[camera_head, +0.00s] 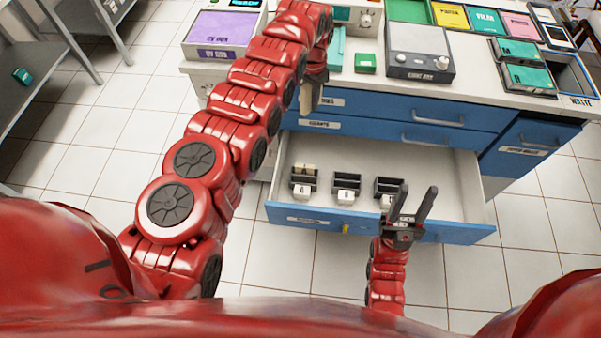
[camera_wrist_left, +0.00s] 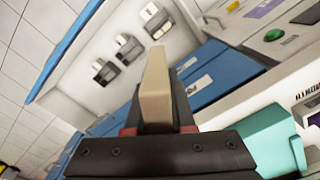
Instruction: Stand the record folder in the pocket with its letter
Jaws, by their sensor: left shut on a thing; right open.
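My left gripper (camera_head: 314,92) is shut on a beige record folder (camera_wrist_left: 155,88), which it holds in front of the cabinet's upper drawers. In the head view the folder (camera_head: 306,101) is mostly hidden by the gripper. Three dark pockets stand in the open drawer: a left one (camera_head: 296,183), a middle one (camera_head: 346,182) and a right one (camera_head: 380,185). Each has a white tag in front; I cannot read the letters. Beige pieces (camera_head: 304,168) show in the left pocket. My right gripper (camera_head: 412,208) is open and empty near the drawer's front, partly covering the right pocket's tag.
The open drawer (camera_head: 440,205) has bare floor around the pockets. Blue closed drawers (camera_head: 400,110) are above it. The countertop carries a grey device (camera_head: 420,55), a green box (camera_head: 366,63), a purple-topped unit (camera_head: 222,28) and coloured folders (camera_head: 486,20). Shelving stands at the far left.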

